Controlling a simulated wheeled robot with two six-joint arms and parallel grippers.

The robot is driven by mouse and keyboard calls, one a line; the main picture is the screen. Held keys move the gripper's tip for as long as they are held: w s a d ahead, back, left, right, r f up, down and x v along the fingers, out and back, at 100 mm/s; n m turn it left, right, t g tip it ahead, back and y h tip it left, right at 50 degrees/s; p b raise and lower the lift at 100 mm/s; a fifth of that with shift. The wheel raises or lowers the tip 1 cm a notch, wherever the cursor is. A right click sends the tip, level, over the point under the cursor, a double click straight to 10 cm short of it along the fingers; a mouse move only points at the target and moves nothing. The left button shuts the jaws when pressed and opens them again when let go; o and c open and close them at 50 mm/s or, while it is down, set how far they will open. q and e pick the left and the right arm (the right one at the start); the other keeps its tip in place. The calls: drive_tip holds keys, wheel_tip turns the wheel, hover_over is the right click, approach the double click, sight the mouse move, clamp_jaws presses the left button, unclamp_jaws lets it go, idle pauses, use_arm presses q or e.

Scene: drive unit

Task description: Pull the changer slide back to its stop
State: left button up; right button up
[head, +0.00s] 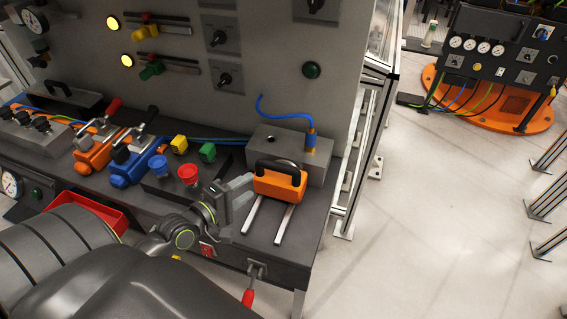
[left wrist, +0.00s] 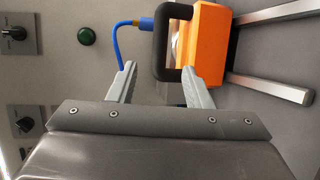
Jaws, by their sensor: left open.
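The changer slide (head: 280,184) is an orange block with a black loop handle (head: 279,167). It sits on two pale metal rails (head: 284,225) at their far end, close against a grey block (head: 297,150). In the left wrist view the orange slide (left wrist: 206,45) and black handle (left wrist: 160,42) are at the upper middle. My left gripper (head: 246,190) is open, just left of the slide. In the left wrist view its fingers (left wrist: 157,72) point at the handle; the handle's near end lies close to the right finger, and I cannot tell whether they touch.
A blue hose (head: 285,114) plugs into the grey block. Red (head: 188,174) and blue (head: 159,165) cups and clamps stand left on the bench. A red-handled lever (head: 249,297) hangs at the bench front. The rails in front of the slide are clear.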

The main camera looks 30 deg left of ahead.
sight(275, 170)
use_arm(q)
drive_tip(key=x, duration=1.4)
drive_tip(key=shift+f+b, duration=0.15)
drive_tip(key=shift+b, duration=0.15)
drive_tip(key=shift+w, duration=0.3)
use_arm(e)
drive_tip(key=shift+w+a+f, duration=0.25)
drive_tip(key=shift+w+f, duration=0.05)
drive_tip(key=shift+f, duration=0.1)
use_arm(q)
drive_tip(key=shift+c, duration=1)
clamp_jaws()
use_arm(e)
drive_tip(key=shift+d, duration=0.2)
use_arm(q)
drive_tip(key=shift+s+f, duration=0.1)
